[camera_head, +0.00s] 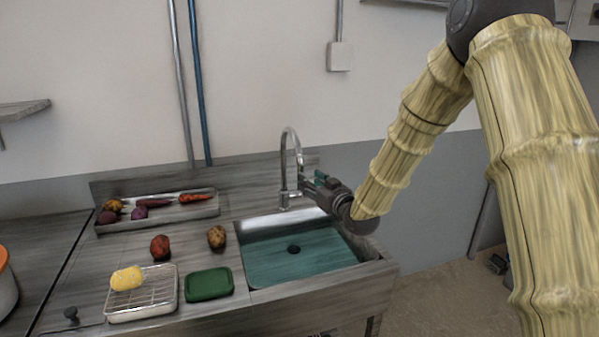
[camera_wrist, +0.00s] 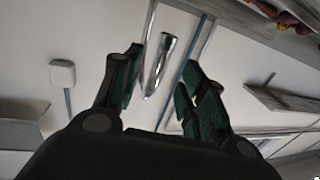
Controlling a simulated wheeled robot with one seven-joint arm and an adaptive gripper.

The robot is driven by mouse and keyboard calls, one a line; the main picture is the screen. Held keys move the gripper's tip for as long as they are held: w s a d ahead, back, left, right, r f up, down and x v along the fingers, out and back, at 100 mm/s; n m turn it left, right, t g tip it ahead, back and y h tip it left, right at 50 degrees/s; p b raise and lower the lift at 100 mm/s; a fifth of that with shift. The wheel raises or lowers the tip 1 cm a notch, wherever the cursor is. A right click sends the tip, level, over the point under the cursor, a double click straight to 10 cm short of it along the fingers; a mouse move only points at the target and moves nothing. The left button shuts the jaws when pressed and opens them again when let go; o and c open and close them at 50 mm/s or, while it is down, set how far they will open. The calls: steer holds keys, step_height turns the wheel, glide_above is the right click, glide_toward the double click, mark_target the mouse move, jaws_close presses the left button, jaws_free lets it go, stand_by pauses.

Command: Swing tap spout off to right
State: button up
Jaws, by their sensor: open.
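The chrome tap (camera_head: 284,188) stands at the back edge of the sink. Its gooseneck spout (camera_head: 289,131) arches up and over, with the end hanging on the right side. My gripper (camera_head: 309,182) is just right of the spout's hanging end, pointing left toward it. In the wrist view my gripper (camera_wrist: 163,64) is open, with dark green finger pads apart. A chrome length of the spout (camera_wrist: 158,72) shows in the gap between the fingers, with space on both sides. Whether a finger touches it I cannot tell.
The sink basin (camera_head: 275,262) is below my gripper. A tray (camera_head: 170,219) of vegetables stands at the back left. Two loose potatoes, a wire-rack tray (camera_head: 150,306) with a yellow sponge (camera_head: 127,278), and a green tray (camera_head: 209,284) are left of the basin.

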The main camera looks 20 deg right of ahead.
steer(key=p+x, duration=0.1)
steer(key=x, duration=0.5)
steer(key=shift+w+a+p, duration=0.15)
steer(key=shift+w+p, duration=0.05)
steer(key=shift+p, duration=0.1)
